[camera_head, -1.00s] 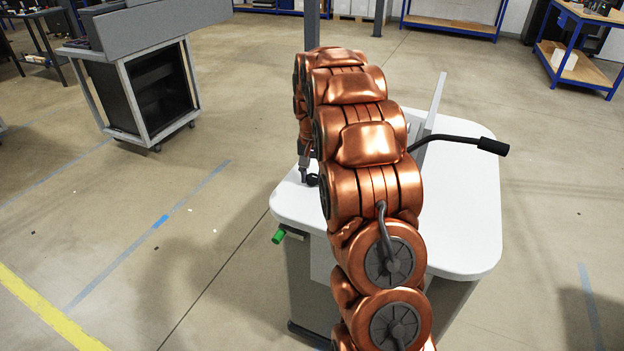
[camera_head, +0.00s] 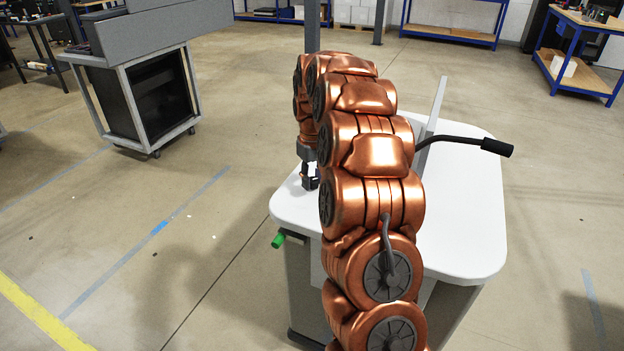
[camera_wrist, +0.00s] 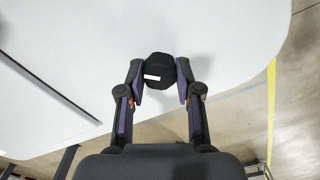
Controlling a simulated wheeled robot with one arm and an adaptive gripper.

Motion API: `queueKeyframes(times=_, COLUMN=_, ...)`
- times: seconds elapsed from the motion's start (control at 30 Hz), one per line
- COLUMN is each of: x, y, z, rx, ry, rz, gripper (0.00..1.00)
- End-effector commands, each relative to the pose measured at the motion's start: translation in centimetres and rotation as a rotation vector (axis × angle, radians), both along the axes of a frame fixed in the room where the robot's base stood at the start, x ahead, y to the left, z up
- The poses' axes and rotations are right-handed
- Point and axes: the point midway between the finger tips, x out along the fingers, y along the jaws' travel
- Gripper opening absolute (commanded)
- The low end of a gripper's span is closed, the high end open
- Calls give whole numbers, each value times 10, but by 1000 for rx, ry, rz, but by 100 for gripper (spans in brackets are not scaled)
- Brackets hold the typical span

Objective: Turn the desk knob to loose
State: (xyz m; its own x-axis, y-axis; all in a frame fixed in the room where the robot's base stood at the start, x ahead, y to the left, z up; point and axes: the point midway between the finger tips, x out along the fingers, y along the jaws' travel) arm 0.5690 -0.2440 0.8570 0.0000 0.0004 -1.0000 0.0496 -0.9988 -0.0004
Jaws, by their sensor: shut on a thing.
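The desk knob (camera_wrist: 160,70) is black and many-sided, with a small white mark on its near side. In the wrist view it sits on the white desk top near the desk's edge. My gripper (camera_wrist: 160,82) has its fingertips on both sides of the knob, shut on it. In the head view my gripper (camera_head: 311,184) is small, low over the left side of the white desk (camera_head: 465,215); the knob is hidden there by my gripper and arm.
A green-tipped part (camera_head: 279,240) sticks out below the desk's left edge. A black-ended lever (camera_head: 495,147) and an upright white panel (camera_head: 433,108) stand on the desk. A grey cart (camera_head: 150,95) stands at the back left. Open floor lies between.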

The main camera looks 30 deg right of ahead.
Motion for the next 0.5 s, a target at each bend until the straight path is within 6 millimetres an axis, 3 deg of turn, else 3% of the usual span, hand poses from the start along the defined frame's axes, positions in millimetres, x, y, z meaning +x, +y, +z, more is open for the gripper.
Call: queueKeyframes(times=0.5, x=-2, y=0, z=-1, rx=1, ry=7, rz=81, gripper=0)
